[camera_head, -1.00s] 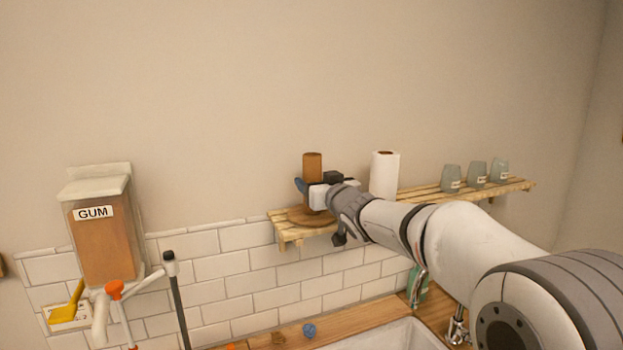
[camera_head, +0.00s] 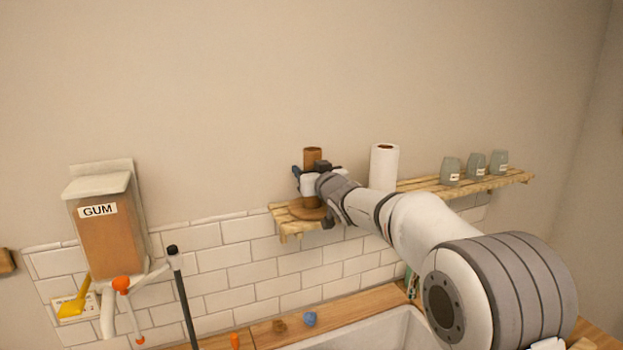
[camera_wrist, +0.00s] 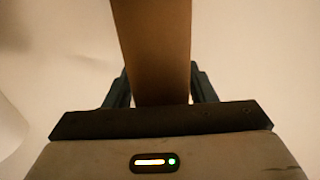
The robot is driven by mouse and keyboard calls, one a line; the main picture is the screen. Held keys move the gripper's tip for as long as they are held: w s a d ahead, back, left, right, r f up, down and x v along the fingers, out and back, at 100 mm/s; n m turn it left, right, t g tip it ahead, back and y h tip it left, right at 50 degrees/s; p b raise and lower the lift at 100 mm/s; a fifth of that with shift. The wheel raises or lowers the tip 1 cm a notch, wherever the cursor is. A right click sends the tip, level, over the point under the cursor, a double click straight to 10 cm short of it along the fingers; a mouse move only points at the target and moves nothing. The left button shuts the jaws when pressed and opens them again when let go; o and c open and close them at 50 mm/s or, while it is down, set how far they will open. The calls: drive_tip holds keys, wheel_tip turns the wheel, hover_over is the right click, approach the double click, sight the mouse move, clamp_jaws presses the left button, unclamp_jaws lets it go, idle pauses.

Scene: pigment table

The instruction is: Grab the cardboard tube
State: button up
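The cardboard tube (camera_head: 312,154) is a plain brown cylinder. It stands upright on a round wooden base (camera_head: 300,213) at the left end of the slatted wall shelf. My gripper (camera_head: 311,172) is at the tube, with one finger on each side of it. The tube's top shows above the fingers and a short part shows below. In the wrist view, the tube (camera_wrist: 157,50) runs between the two dark fingers, very close to both. I cannot tell whether they press on it.
A white paper roll (camera_head: 383,168) stands on the shelf (camera_head: 415,186) right of my gripper, close above my forearm. Several small jars (camera_head: 476,166) are farther right. A gum dispenser (camera_head: 107,225) hangs on the left wall. A sink (camera_head: 375,330) lies below.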

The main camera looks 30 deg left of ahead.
drive_tip(key=c, duration=0.6)
